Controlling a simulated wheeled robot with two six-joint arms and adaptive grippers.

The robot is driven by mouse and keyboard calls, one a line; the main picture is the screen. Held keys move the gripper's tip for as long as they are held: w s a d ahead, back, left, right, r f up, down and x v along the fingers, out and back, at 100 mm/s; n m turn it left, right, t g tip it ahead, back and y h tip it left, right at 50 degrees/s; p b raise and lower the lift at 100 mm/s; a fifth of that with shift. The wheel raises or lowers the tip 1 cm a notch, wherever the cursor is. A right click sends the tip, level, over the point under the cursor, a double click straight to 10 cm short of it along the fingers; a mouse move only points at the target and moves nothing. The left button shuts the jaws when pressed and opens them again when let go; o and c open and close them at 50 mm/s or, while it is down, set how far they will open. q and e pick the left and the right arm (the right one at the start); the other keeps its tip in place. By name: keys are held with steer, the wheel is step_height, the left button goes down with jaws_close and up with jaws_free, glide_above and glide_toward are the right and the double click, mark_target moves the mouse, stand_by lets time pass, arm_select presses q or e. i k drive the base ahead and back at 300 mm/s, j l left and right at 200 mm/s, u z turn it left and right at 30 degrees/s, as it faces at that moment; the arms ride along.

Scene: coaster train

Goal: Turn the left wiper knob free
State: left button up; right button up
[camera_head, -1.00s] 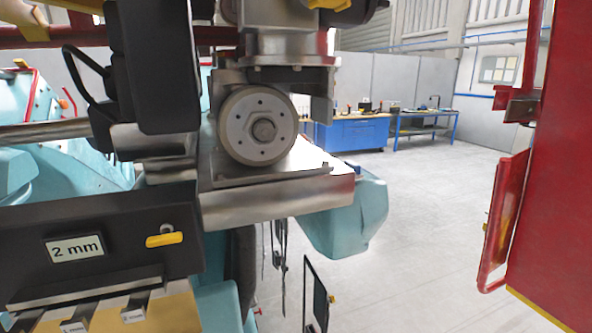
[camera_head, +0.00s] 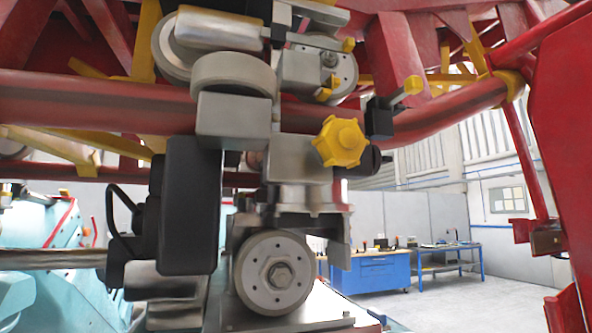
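A yellow lobed knob (camera_head: 340,142) sits on the front of a grey metal block in the middle of the head view. It faces me and nothing covers it. I cannot tell from this view whether it is the left wiper knob. A yellow-ended lever (camera_head: 412,86) sticks out to the right of it, above a small black block. Neither of my grippers shows in the head view.
A red tube (camera_head: 90,101) runs across behind the grey wheel assembly (camera_head: 235,74). A black box (camera_head: 190,205) hangs left of the knob. A round grey wheel (camera_head: 272,272) is below. A red panel (camera_head: 570,130) stands at right. Blue workbenches (camera_head: 370,274) are far behind.

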mark_target(397, 109)
steer(key=u, duration=0.15)
steer(key=l+u, duration=0.5)
steer(key=l, duration=0.3)
steer(key=l+u, duration=0.5)
steer(key=l, duration=0.3)
steer(key=k+l, duration=0.1)
steer(key=l, duration=0.75)
steer(key=k, duration=0.05)
